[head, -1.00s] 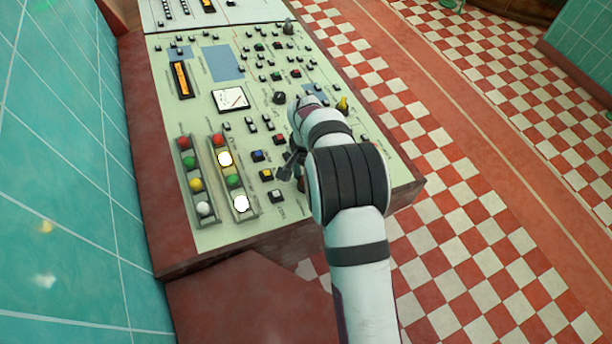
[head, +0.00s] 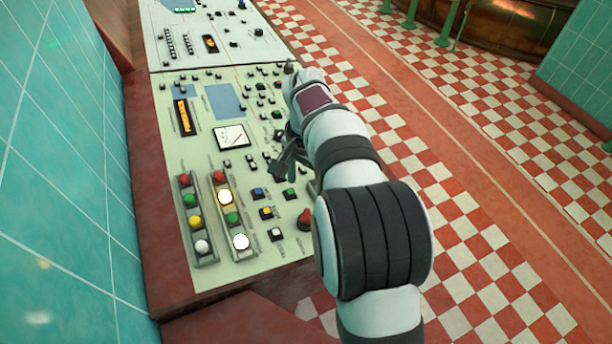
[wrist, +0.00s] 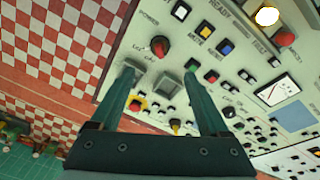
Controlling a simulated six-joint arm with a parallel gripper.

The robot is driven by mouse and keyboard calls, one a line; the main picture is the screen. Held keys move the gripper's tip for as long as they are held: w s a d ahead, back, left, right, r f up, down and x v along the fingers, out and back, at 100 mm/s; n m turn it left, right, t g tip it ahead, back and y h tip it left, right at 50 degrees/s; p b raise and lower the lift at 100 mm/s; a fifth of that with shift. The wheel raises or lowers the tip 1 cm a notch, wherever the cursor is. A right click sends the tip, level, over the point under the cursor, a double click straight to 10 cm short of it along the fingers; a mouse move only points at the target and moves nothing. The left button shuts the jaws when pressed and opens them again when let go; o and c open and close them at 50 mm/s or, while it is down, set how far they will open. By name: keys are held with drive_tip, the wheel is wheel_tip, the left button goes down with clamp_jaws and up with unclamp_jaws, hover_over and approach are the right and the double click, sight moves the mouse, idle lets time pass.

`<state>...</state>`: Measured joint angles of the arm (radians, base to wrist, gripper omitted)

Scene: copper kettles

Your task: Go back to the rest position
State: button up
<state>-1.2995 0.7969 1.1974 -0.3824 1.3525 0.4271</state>
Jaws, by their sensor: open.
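My gripper (head: 284,163) is over the right part of the pale green control panel (head: 200,95) in the head view, seen from the side and partly hidden by my arm. In the wrist view my gripper (wrist: 160,80) shows two dark green fingers spread well apart. Nothing is between the fingers in its grasp; panel buttons show beyond them. The fingers look raised above the panel, apart from its controls.
The panel has two lamp columns, the right one (head: 232,215) with white and yellow-white lamps lit, a dial meter (head: 231,136) and a red knob (head: 305,219). Teal tiled wall (head: 60,150) stands left. Checkered floor (head: 480,230) lies open right. Copper kettles (head: 500,30) stand far back.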

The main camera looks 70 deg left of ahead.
drive_tip(key=shift+r, duration=0.9)
drive_tip(key=w+d+r+m, duration=0.1)
drive_tip(key=w+d+r, duration=0.25)
drive_tip(key=d, duration=0.35)
drive_tip(key=w+d+r+m, duration=0.2)
drive_tip(key=w+d, duration=0.2)
drive_tip(key=d, duration=0.3)
drive_tip(key=w+d+r+m, duration=0.1)
drive_tip(key=w+d+r, duration=0.25)
drive_tip(key=d, duration=0.25)
drive_tip(key=s+d+r+m+y, duration=0.15)
drive_tip(key=d+m, duration=0.25)
drive_tip(key=d, duration=1.3)
drive_tip(key=s+d+f+m, duration=0.3)
drive_tip(key=s+d+f, duration=0.1)
drive_tip(key=s+d, duration=0.4)
drive_tip(key=shift+s, duration=1.1)
